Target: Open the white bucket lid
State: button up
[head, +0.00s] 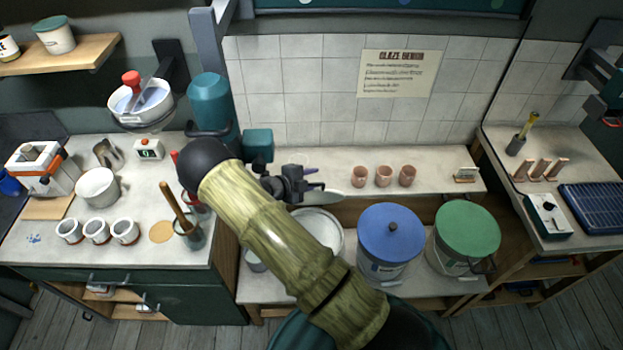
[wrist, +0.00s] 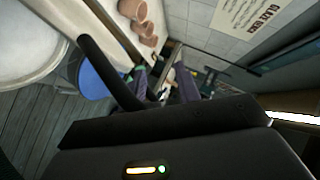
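The white bucket's round white lid (head: 325,227) shows in the head view on the low shelf, left of the blue-lidded bucket. My arm hides its left and lower part. In the wrist view a large white round surface, which looks like this lid (wrist: 28,38), fills the upper left corner. My gripper (head: 313,179) is above and behind the lid in the head view, near the upper counter's edge, and apart from the lid.
A blue-lidded bucket (head: 391,235) and a green-lidded bucket (head: 465,232) stand to the right on the low shelf. Several clay cups (head: 383,176) stand on the counter behind. A pot with a wooden tool (head: 190,235) stands on the left counter, close to my arm.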

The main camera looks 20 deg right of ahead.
jog(key=b+v, duration=0.5)
jog(key=v, duration=1.2)
jog(key=shift+a+r, duration=0.1)
jog(key=s+d+r+n+g+y, duration=0.1)
jog(key=s+d+r+n+y, duration=0.1)
jog(key=s+n, duration=0.4)
jog(key=s+d+r+n+y+b, duration=0.1)
jog(key=s+d+n+y, duration=0.3)
jog(key=n, duration=0.7)
jog(key=s+d+r+n+g+y, duration=0.1)
jog(key=s+d+r+n+y, duration=0.2)
jog(key=s+n+y, duration=0.3)
jog(key=s+r+n, duration=0.1)
jog(key=s+n, duration=0.1)
jog(key=n, duration=0.1)
jog(key=shift+s+d+g+b, duration=0.25)
jog(key=shift+s+g+b, duration=0.05)
jog(key=shift+s+b, duration=0.05)
jog(key=shift+r, duration=0.15)
jog(key=shift+c, duration=0.2)
